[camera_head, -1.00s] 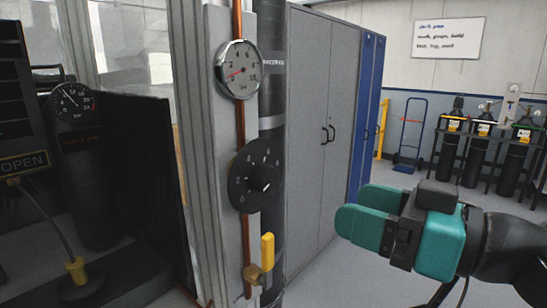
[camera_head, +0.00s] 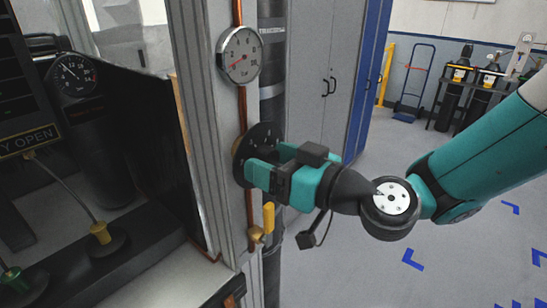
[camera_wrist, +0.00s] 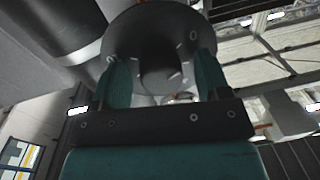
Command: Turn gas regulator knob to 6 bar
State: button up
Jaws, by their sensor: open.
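The regulator's black dial disc (camera_head: 265,134) is mounted on the pale post, below a round white gauge (camera_head: 239,55). The gauge's red needle points to the lower left, near the low end; the exact value is too small to read. My gripper (camera_head: 268,160) is at the disc, its teal fingers open. In the wrist view the disc (camera_wrist: 125,35) fills the top, with its dark central knob (camera_wrist: 160,72) between the two fingers. I cannot tell whether either finger touches the knob. In the head view the fingers hide the knob.
A yellow valve lever (camera_head: 268,217) stands just below my gripper on the copper pipe. Grey cabinets (camera_head: 312,75) are behind. A black-cased machine with another gauge (camera_head: 74,74) is at left. Open floor lies to the right.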

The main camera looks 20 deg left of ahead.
jog(key=c, duration=0.9)
